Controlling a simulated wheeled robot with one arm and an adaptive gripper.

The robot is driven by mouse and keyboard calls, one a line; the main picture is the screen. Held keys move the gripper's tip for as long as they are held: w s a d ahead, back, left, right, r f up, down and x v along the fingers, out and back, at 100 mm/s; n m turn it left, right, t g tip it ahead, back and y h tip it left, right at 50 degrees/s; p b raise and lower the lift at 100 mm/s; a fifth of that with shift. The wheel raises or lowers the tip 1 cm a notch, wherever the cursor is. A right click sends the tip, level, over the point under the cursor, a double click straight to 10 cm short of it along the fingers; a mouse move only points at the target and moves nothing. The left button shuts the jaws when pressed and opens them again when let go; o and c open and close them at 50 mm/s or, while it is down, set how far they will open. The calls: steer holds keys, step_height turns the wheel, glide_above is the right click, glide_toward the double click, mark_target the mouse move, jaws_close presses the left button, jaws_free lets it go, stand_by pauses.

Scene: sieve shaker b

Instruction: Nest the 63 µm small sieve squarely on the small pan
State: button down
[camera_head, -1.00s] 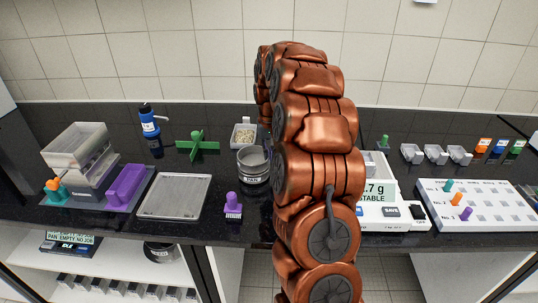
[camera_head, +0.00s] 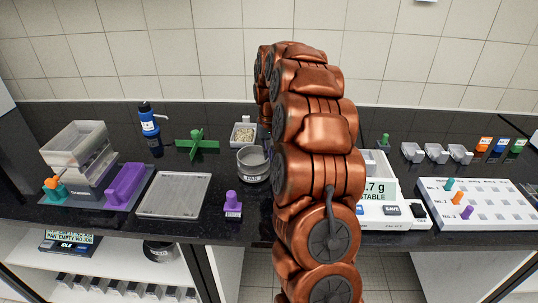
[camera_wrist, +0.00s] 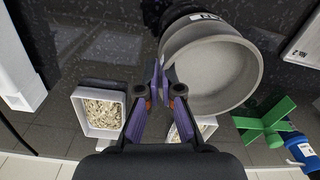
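A round grey vessel with a PAN label (camera_head: 253,165) stands on the dark bench, just left of my arm. In the wrist view a round grey open vessel (camera_wrist: 215,65) with a smooth inside lies just right of my gripper (camera_wrist: 160,72). My purple-padded fingertips are close together at its left rim. I cannot tell whether the rim is pinched between them or only beside them. I cannot make out a separate 63 µm sieve or a seam between sieve and pan. My arm hides part of the bench and my gripper in the head view.
A tray of pale grains (camera_head: 243,133) stands behind the pan. A green cross-shaped piece (camera_head: 197,144), a blue bottle (camera_head: 149,124), a flat grey tray (camera_head: 174,195) and a purple knob (camera_head: 233,203) are to the left. A balance (camera_head: 392,214) stands right of my arm.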

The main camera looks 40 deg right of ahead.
steer(key=c, duration=1.2)
jaws_free()
steer(key=shift+c, duration=0.2)
steer(key=shift+r+p, duration=0.45)
steer(key=shift+r, duration=3.1)
